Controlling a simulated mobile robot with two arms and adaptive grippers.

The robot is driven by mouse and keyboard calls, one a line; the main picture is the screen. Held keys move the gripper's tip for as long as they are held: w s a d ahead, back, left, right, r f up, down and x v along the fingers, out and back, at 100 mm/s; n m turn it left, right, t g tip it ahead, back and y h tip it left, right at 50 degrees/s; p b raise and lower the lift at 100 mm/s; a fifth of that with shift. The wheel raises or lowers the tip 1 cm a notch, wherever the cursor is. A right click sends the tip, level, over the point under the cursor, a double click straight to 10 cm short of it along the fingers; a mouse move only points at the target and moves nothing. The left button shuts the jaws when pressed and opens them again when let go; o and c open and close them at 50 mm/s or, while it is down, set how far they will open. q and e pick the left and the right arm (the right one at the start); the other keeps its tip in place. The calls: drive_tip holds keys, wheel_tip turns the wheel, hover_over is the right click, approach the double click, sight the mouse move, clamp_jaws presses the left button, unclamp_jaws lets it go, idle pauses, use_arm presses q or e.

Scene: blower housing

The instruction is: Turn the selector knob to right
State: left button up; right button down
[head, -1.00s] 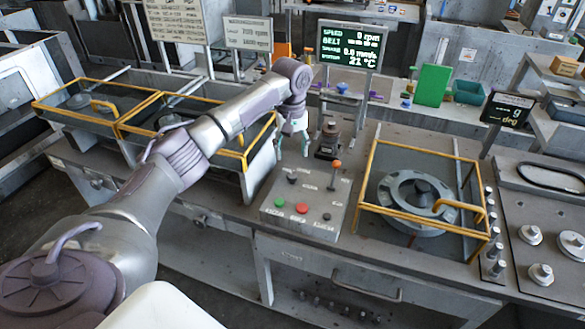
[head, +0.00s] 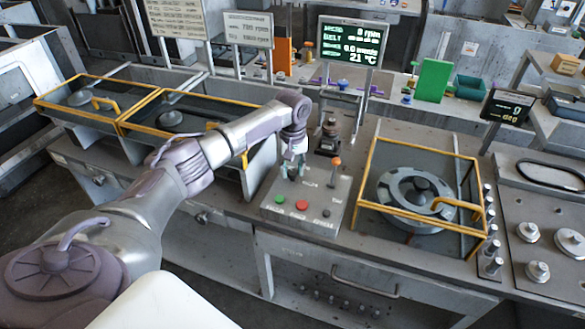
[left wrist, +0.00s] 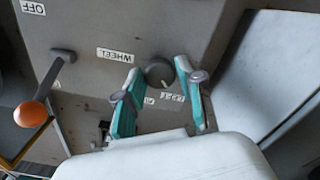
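The control box (head: 313,207) stands on the bench, with a green button, a red button and an orange-tipped lever on it. The selector knob (left wrist: 159,73) is a dark round knob on the grey panel in the left wrist view. My left gripper (head: 293,170) is over the upper left of the box and hides the knob in the head view. In the left wrist view the gripper (left wrist: 158,78) is open, its teal fingers apart on either side of the knob. I cannot tell whether they touch it. My right gripper is not in view.
The orange-tipped lever (head: 335,167) stands close to the right of my gripper. A dark post fixture (head: 328,138) is just behind the box. A yellow-framed guard (head: 368,170) stands to the right, and yellow-framed bins (head: 118,122) to the left. A WHEEL label (left wrist: 115,55) is beside the knob.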

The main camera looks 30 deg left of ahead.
use_arm(q)
clamp_jaws()
drive_tip(key=shift+r+m+p, duration=0.1)
drive_tip(key=shift+m+p, duration=0.55)
drive_tip(key=shift+m, duration=0.05)
drive_tip(key=shift+m+p, duration=0.7)
drive_tip(key=shift+m, duration=0.5)
drive_tip(key=m+p, duration=0.1)
drive_tip(key=m, duration=0.2)
drive_tip(key=shift+m, duration=0.3)
drive_tip(key=shift+m+p, duration=0.35)
drive_tip(key=shift+m, duration=1.75)
drive_tip(key=shift+w, duration=0.1)
